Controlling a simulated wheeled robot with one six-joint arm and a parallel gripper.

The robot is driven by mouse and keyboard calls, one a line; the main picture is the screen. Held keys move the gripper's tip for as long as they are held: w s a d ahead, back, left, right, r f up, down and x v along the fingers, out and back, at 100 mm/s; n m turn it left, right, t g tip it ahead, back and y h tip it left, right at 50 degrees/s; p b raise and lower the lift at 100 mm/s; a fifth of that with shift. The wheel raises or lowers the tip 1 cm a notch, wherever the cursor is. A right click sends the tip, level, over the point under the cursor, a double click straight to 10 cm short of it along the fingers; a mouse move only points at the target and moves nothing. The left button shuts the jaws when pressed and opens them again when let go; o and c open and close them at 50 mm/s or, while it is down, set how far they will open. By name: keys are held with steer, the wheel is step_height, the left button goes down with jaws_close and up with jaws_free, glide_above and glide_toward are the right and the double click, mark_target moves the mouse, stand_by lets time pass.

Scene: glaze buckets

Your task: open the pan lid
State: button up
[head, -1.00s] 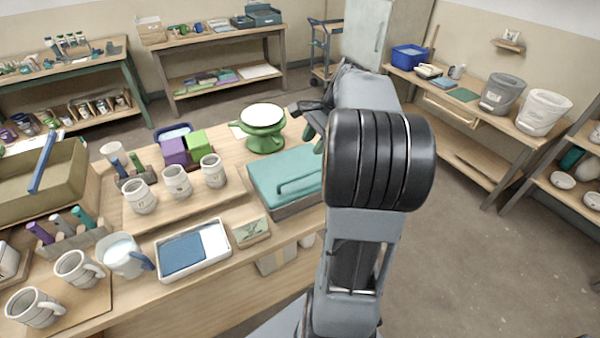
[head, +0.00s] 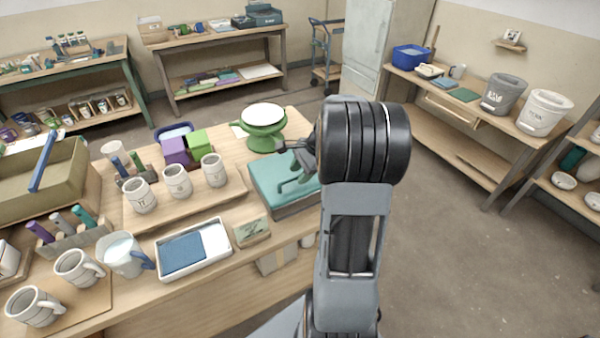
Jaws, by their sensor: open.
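The pan (head: 300,206) is a grey rectangular box near the right end of the workbench. Its teal lid (head: 266,181) lies flat and closed on top, with a teal bar handle (head: 291,188) along it. My gripper (head: 289,160) is dark, open and empty. It is over the back part of the lid, behind and above the handle, and appears apart from it. My arm hides the right side of the pan and lid.
A green banding wheel (head: 263,127) with a white top stands behind the pan. Purple and green blocks (head: 188,148) and a board with three cups (head: 177,181) are to the left. A small stamped block (head: 251,232) and a white tray (head: 194,250) are in front.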

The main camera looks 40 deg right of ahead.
steer(key=shift+a+f, duration=0.1)
steer(key=shift+f, duration=0.1)
steer(key=shift+c, duration=0.3)
jaws_close()
